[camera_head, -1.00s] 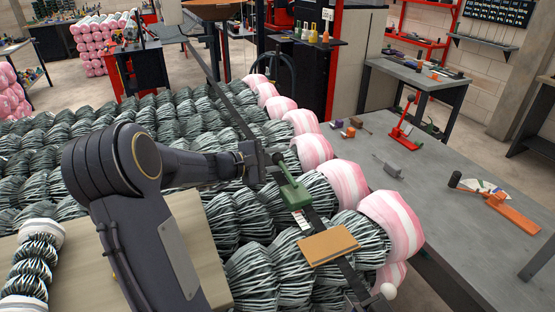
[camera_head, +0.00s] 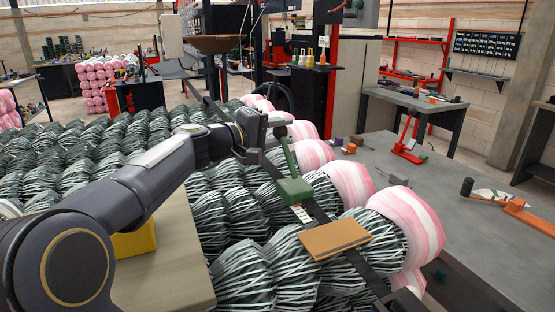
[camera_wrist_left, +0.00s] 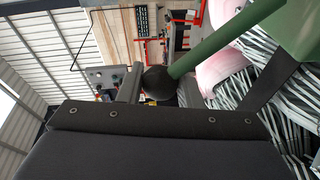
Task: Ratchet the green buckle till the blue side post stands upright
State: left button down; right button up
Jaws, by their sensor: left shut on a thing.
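The green buckle (camera_head: 294,190) sits on a dark strap over the bundles, its green handle (camera_head: 290,158) raised and tilted up toward the back. In the left wrist view the handle (camera_wrist_left: 228,38) ends in a round black knob (camera_wrist_left: 157,83). My left gripper (camera_head: 270,128) is at the handle's top end and shut on the knob; its fingers are partly hidden. I cannot make out a blue side post in either view.
Black-and-white bundles with pink-and-white ends fill the middle. A brown board (camera_head: 334,239) lies on the strap in front of the buckle. A grey table (camera_head: 465,235) with tools stands right; a pale panel (camera_head: 165,260) is at lower left.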

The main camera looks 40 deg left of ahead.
pick_arm(q)
jog(key=shift+s+d+r+m+t+b, duration=0.4)
jog(key=shift+d+r+m+b, duration=0.5)
jog(key=shift+b, duration=0.7)
jog(key=shift+a+f, duration=0.1)
jog(key=shift+f, duration=0.1)
jog(key=c, duration=1)
grip_release()
jog(key=shift+c, duration=0.2)
jog(key=shift+r, duration=0.1)
